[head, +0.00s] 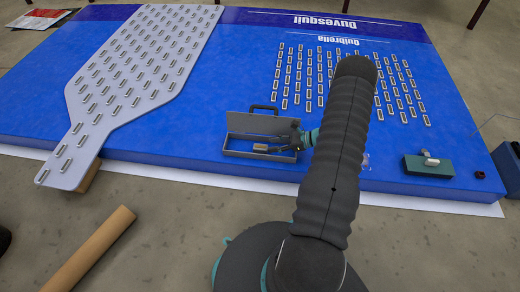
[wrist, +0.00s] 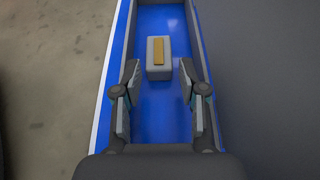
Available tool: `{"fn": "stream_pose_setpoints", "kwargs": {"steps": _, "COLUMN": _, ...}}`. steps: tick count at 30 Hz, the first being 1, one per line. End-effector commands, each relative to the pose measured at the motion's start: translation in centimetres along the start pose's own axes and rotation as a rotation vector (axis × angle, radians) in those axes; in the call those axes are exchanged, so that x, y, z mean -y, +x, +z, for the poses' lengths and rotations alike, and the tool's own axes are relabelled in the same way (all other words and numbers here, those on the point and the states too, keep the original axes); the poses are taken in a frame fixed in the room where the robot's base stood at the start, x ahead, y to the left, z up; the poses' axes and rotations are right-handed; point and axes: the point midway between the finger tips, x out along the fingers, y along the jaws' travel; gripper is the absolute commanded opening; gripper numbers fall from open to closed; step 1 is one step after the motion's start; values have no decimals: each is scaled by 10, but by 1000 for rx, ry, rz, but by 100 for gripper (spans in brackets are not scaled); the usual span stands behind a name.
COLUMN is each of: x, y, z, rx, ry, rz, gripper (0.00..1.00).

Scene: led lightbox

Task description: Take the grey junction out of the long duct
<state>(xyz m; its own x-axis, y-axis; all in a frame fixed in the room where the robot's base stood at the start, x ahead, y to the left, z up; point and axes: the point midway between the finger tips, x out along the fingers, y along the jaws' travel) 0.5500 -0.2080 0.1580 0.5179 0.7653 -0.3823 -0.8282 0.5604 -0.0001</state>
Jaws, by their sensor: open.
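A small grey block with a tan top (wrist: 158,60), which appears to be the grey junction, sits on the blue floor of a long narrow trough with grey walls (wrist: 118,50). In the head view the block (head: 260,147) lies inside a grey open case (head: 232,151) with a raised back. I cannot tell whether this trough is the long duct. My gripper (wrist: 159,72) is open, with one finger toward each long wall and the block just ahead between the fingertip lines, not gripped. In the head view my gripper (head: 284,147) reaches into the case from the right, partly hidden by my arm.
The case stands near the front edge of a large blue panel (head: 190,140). A pale perforated board (head: 130,75) lies at left, a cardboard tube (head: 92,248) on the floor. A teal box (head: 428,168) stands at right. Rows of small parts (head: 300,80) lie behind.

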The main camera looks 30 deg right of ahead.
Motion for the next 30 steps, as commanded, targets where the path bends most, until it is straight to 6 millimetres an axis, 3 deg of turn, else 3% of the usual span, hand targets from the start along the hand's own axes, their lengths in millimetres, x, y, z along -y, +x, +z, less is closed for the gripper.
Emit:
{"fn": "stream_pose_setpoints", "kwargs": {"steps": 5, "x": -1, "y": 11, "z": 0, "rx": 0, "ry": 0, "rz": 2, "gripper": 42}}
{"fn": "stream_pose_setpoints", "kwargs": {"steps": 13, "x": -2, "y": 48, "z": -1, "rx": 0, "ry": 0, "rz": 3, "gripper": 42}}
{"fn": "stream_pose_setpoints", "kwargs": {"steps": 21, "x": -1, "y": 53, "z": -1, "rx": 0, "ry": 0, "rz": 0, "gripper": 42}}
{"fn": "stream_pose_setpoints", "kwargs": {"steps": 22, "x": -1, "y": 53, "z": -1, "rx": 0, "ry": 0, "rz": 0, "gripper": 39}}
{"fn": "stream_pose_setpoints", "kwargs": {"steps": 27, "x": -1, "y": 53, "z": -1, "rx": 0, "ry": 0, "rz": 1, "gripper": 0}}
{"fn": "stream_pose_setpoints", "kwargs": {"steps": 30, "x": -1, "y": 53, "z": -1, "rx": 0, "ry": 0, "rz": 1, "gripper": 0}}
